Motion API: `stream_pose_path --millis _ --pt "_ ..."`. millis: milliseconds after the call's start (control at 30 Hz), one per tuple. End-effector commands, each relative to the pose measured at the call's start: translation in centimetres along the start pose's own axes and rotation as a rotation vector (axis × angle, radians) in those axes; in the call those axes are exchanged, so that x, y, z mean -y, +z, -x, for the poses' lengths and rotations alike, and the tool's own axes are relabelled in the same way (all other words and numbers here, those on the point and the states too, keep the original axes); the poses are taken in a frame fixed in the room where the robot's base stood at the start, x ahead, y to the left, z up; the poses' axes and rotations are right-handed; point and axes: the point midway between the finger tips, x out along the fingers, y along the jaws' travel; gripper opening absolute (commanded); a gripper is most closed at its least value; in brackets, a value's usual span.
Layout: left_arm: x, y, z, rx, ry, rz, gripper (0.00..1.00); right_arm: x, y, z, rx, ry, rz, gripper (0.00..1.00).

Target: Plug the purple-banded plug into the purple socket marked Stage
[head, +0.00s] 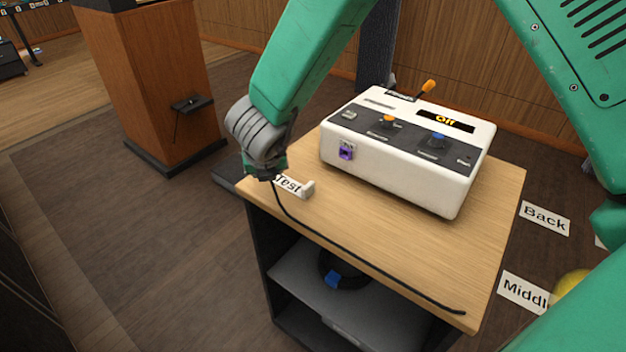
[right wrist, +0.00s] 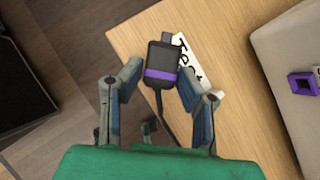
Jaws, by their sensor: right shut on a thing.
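The purple-banded plug (right wrist: 160,66) is a black block with a purple band and a grey metal tip. My right gripper (right wrist: 160,74) is shut on it, with one finger on each side, and the tip points away from my wrist. In the head view my right gripper (head: 264,172) is over the table's left corner, where it hides most of the plug. The purple socket (head: 345,151) is on the white box's front face, to the right of the gripper and apart from the plug. It also shows in the right wrist view (right wrist: 304,83). My left gripper is not in view.
The white control box (head: 455,195) with knobs and an "Off" display stands on the wooden table (head: 420,245). A "Test" label (head: 289,185) lies beside my gripper. The black cable (head: 345,252) runs along the table's front edge. A lectern (head: 150,85) stands at back left.

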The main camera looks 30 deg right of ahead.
Motion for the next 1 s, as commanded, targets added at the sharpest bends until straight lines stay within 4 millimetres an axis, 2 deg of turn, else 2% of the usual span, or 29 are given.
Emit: stream_pose_path --millis 100,200,333,567,1000 --pt "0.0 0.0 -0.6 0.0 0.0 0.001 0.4 3.5 -0.9 0.4 0.0 -0.187 -0.276 0.01" --pt "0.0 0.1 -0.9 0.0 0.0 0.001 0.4 6.2 -2.0 1.3 -0.001 -0.325 -0.479 0.01" --pt "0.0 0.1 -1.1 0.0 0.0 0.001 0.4 8.4 -3.2 2.5 -0.004 -0.436 -0.645 0.01" --pt "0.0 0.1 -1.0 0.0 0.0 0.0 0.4 9.2 -3.4 2.8 -0.003 -0.475 -0.701 0.01" --pt "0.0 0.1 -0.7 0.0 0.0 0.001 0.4 11.8 -1.4 1.5 -0.004 -0.472 -0.699 0.01"
